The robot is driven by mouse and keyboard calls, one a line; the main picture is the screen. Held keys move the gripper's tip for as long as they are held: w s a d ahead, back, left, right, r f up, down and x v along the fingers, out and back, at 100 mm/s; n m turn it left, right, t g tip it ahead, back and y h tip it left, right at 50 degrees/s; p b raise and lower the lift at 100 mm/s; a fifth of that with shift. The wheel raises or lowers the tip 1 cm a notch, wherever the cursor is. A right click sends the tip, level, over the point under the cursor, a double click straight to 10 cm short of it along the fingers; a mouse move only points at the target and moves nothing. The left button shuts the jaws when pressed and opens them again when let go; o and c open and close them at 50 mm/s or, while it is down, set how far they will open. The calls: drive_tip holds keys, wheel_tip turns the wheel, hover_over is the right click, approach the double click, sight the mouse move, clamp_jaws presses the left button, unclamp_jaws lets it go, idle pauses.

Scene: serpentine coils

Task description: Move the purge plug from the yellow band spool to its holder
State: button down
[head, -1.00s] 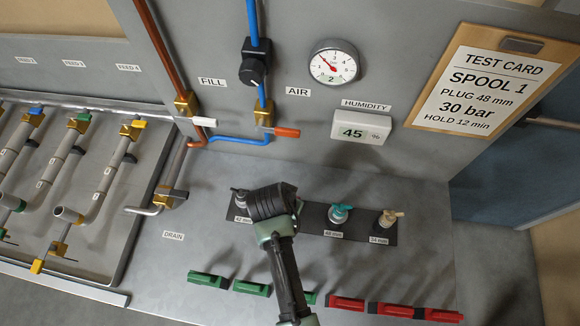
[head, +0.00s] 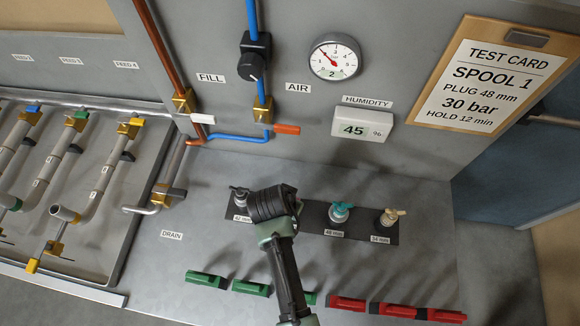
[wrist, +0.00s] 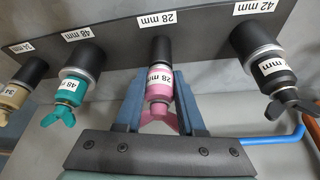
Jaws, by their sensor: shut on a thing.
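The purge plug (wrist: 159,85) is pink, marked 28 mm, with a winged end. In the wrist view it sits between the blue-grey fingers of my gripper (wrist: 160,100), which is shut on it. A black cylinder at its far end meets the dark holder strip (wrist: 205,28) at the 28 mm label; I cannot tell how deep it is seated. In the head view my gripper (head: 272,203) is over the strip between the 42 mm and 48 mm places and hides the pink plug. The yellow band spool (head: 104,178) lies in the rack at left, its near pipe end open.
The teal 48 mm plug (wrist: 70,90), the tan 34 mm plug (wrist: 14,97) and the dark 42 mm plug (wrist: 272,75) stand on the same strip beside my fingers. Green clips (head: 206,279) and red clips (head: 345,303) lie along the bench front.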

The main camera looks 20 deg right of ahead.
drive_tip(key=shift+s+f, duration=0.25)
drive_tip(key=shift+f, duration=0.3)
idle(0.6)
drive_tip(key=shift+a+f+b, duration=0.15)
drive_tip(key=shift+f+b, duration=0.15)
drive_tip(key=shift+f, duration=0.2)
idle(0.7)
idle(0.3)
drive_tip(key=c, duration=0.8)
unclamp_jaws()
drive_tip(key=o, duration=0.4)
drive_tip(key=shift+w, duration=0.25)
drive_tip(key=shift+c, duration=0.2)
drive_tip(key=shift+r, duration=0.1)
drive_tip(key=shift+s, duration=0.1)
